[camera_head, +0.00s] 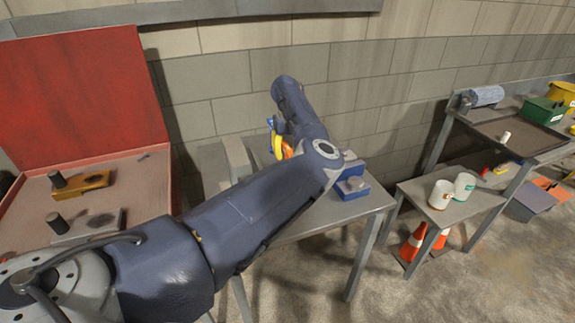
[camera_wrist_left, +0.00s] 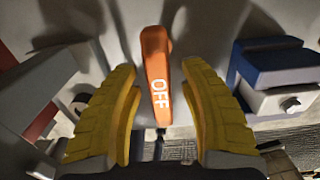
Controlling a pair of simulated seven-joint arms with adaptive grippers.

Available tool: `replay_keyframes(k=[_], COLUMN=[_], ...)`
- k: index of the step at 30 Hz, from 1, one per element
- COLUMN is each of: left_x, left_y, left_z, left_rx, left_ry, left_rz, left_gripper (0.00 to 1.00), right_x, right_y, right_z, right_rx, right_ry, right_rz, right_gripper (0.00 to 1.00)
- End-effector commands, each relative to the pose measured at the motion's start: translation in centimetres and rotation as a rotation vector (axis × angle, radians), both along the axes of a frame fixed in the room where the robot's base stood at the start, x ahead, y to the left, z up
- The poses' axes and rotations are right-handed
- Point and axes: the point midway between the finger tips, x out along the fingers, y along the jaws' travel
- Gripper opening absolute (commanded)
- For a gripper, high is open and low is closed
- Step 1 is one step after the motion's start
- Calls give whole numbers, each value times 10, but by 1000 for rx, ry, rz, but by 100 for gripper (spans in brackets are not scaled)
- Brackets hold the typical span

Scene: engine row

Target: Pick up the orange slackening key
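The orange slackening key (camera_wrist_left: 156,75) stands out in the left wrist view, with white letters OFF along it. It lies between the two yellow fingers of my left gripper (camera_wrist_left: 158,88), with a gap on each side. The gripper is open and does not hold the key. In the head view a small part of the orange key (camera_head: 288,152) shows beside my left gripper (camera_head: 278,143), above the grey table. Most of it is hidden by my left arm there. My right gripper is in neither view.
A blue block with a grey part (camera_wrist_left: 275,75) lies right of the fingers, and a grey block (camera_wrist_left: 40,90) lies left. In the head view, an open red case (camera_head: 85,95) stands left.

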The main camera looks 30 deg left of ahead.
Motion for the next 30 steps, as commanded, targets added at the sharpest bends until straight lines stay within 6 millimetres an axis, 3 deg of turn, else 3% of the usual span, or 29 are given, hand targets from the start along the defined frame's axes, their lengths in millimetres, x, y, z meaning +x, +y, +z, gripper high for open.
replay_keyframes(k=[2, 10, 23, 30], left_x=[0, 0, 0, 1], left_y=[0, 0, 0, 0], left_z=[0, 0, 2, 26], left_rx=[0, 0, 1, 1], left_ry=[0, 0, -1, -5], left_rz=[0, 0, 0, 1], left_gripper=[32, 1, 0, 0], right_x=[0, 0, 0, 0], right_y=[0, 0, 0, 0], right_z=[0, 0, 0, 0], right_rx=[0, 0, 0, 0], right_ry=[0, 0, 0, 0], right_rz=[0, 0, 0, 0], right_gripper=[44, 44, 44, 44])
